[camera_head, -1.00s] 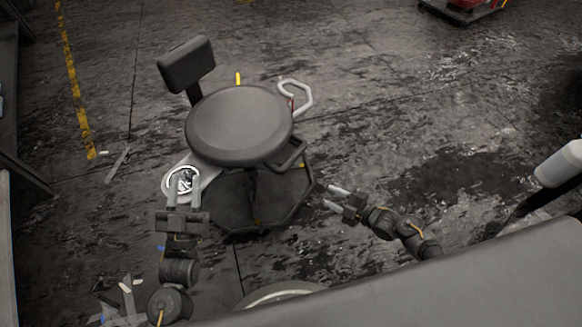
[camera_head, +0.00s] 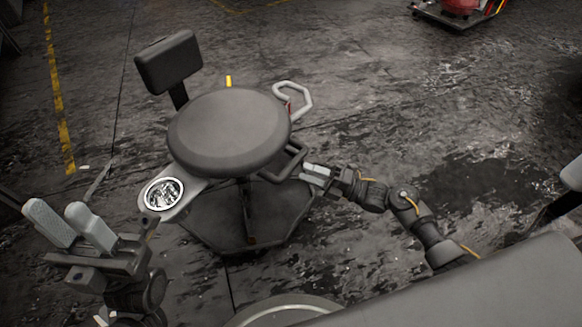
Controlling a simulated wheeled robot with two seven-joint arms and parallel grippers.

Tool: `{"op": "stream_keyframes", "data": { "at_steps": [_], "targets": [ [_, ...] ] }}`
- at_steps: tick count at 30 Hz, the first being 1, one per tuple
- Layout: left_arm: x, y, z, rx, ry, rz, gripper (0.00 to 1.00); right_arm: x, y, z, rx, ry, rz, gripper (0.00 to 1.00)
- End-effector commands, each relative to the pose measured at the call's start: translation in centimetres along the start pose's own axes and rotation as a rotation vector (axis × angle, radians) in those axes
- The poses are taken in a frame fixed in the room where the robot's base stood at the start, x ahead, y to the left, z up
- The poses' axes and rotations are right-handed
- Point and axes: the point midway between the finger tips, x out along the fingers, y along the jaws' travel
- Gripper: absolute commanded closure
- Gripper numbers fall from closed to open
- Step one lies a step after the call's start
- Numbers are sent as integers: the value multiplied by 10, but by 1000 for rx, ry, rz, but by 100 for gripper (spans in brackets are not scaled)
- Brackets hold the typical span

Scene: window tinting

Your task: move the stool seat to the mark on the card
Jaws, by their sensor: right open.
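The stool has a round dark seat (camera_head: 229,132) in the middle of the view, above a dark angular base (camera_head: 225,218). A black loop handle (camera_head: 292,160) juts from the seat's lower right side. My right gripper (camera_head: 310,173) is open with its fingertips at this handle; I cannot tell whether the handle lies between them. My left gripper (camera_head: 68,222) is open and empty at the lower left, fingers apart and pointing up, away from the stool. A yellow upright piece (camera_head: 228,82) shows behind the seat. I cannot make out a card or its mark.
The stool carries a dark backrest (camera_head: 168,62), a pale loop handle (camera_head: 296,98) and a side tray (camera_head: 181,204) with a round dish of small metal bits (camera_head: 163,193). A cart with something red (camera_head: 462,8) stands far back right. The floor behind the stool is clear.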

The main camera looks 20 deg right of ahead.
Motion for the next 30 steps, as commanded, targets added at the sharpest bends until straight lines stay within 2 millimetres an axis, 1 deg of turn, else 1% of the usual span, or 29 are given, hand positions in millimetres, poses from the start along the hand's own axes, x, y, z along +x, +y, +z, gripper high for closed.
{"op": "stream_keyframes", "data": {
  "at_steps": [1, 3, 9, 15, 22, 30],
  "targets": [
    [-1, 0, 0, 0, 3, 1, 64, 11, 0, 0, -1, 0, 4, 57],
    [-1, 0, 1, 1, 6, 2, 64, 23, -1, 0, 0, 0, 3, 57],
    [0, 0, 2, 2, 11, 4, 64, 50, -1, 0, 1, 2, 1, 57],
    [2, 0, 4, 2, 15, 6, 64, 59, -1, 0, 1, 2, -2, 57],
    [3, 0, 3, 2, 18, 7, 64, 59, -1, 0, 1, 2, -2, 57],
    [2, 0, 3, 2, 19, 6, 64, 59, -1, 0, 1, 2, -2, 93]
  ]
}}
